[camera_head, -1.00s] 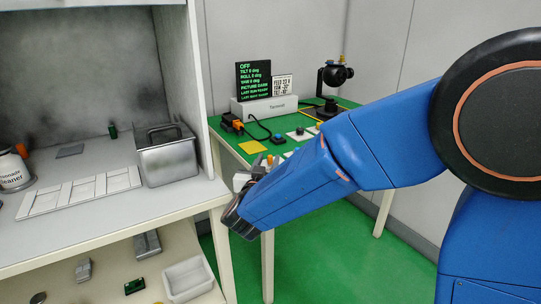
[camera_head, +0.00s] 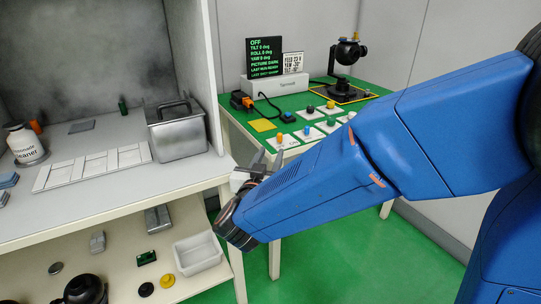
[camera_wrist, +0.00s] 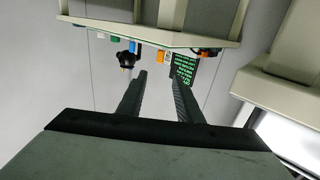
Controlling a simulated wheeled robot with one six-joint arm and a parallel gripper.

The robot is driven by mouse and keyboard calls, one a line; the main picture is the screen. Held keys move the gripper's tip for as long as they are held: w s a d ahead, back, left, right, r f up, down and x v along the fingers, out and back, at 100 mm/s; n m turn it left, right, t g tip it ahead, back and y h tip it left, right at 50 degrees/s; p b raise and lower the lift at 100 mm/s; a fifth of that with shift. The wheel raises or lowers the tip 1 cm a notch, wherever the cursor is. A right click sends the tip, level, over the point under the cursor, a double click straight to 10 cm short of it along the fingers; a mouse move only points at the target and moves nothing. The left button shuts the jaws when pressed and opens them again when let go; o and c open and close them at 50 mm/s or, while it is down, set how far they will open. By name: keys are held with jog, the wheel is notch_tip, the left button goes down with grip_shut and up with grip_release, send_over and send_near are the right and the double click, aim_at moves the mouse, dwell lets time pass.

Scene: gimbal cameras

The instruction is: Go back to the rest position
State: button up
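My gripper (camera_head: 262,160) is at the end of my blue arm, in front of the green-topped table (camera_head: 303,103). In the wrist view its two fingers (camera_wrist: 160,85) are apart with nothing between them. The terminal (camera_head: 275,86) with its dark screen (camera_head: 266,57) stands on that table; the screen reads OFF and tilt, roll and yaw 0 deg. The screen also shows in the wrist view (camera_wrist: 184,68), upside down. The black gimbal camera (camera_head: 346,53) stands at the table's back right, and also shows in the wrist view (camera_wrist: 126,59). My forearm hides the table's front right part.
A bench at left holds a metal bin (camera_head: 178,142), a white tray (camera_head: 93,167) and a cleaner bottle (camera_head: 27,145). Its lower shelf has a white box (camera_head: 198,253) and a black round object (camera_head: 85,291). Green floor (camera_head: 330,262) is clear between bench and wall.

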jog(key=w+d+r+n+g+y, duration=0.2)
jog(key=d+r+n+g+y, duration=0.15)
jog(key=d+y, duration=0.5)
jog(key=s+d+f+m+g+h, duration=0.1)
jog(key=s+d+f+g+h, duration=0.2)
jog(key=s+d, duration=1)
jog(key=s+d+f+m+g+h, duration=0.1)
jog(key=s+d+f+g+h, duration=0.2)
jog(key=s+d, duration=1)
notch_tip(320, 180, down, 4)
jog(key=s+g, duration=0.1)
jog(key=g, duration=0.2)
jog(key=shift+s+d+r, duration=0.15)
jog(key=shift+d+r, duration=0.05)
jog(key=shift+g, duration=0.25)
